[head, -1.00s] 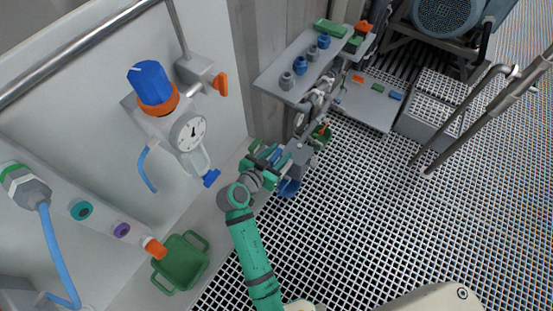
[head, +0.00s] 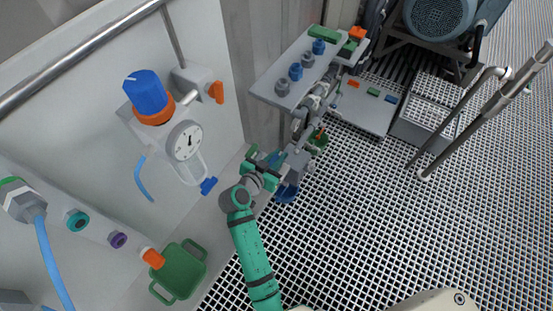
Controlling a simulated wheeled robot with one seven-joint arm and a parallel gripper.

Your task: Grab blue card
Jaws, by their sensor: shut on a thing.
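My gripper (head: 268,165) is at the end of my green arm, beside the grey wall's lower edge and near the floor-level fittings. It is shut on a small blue piece, which looks like the blue card (head: 273,159); only a little of it shows between the green fingers. Another small flat blue piece (head: 391,99) lies on a low grey plate (head: 362,112) at the back right, beside a green and an orange one. My gripper is well apart from that plate.
A grey shelf (head: 268,88) with blue and grey knobs stands beyond my gripper. A blue round container (head: 287,192) is just below it. A green tray (head: 181,272) is at lower left. A gauge (head: 186,140) hangs on the wall.

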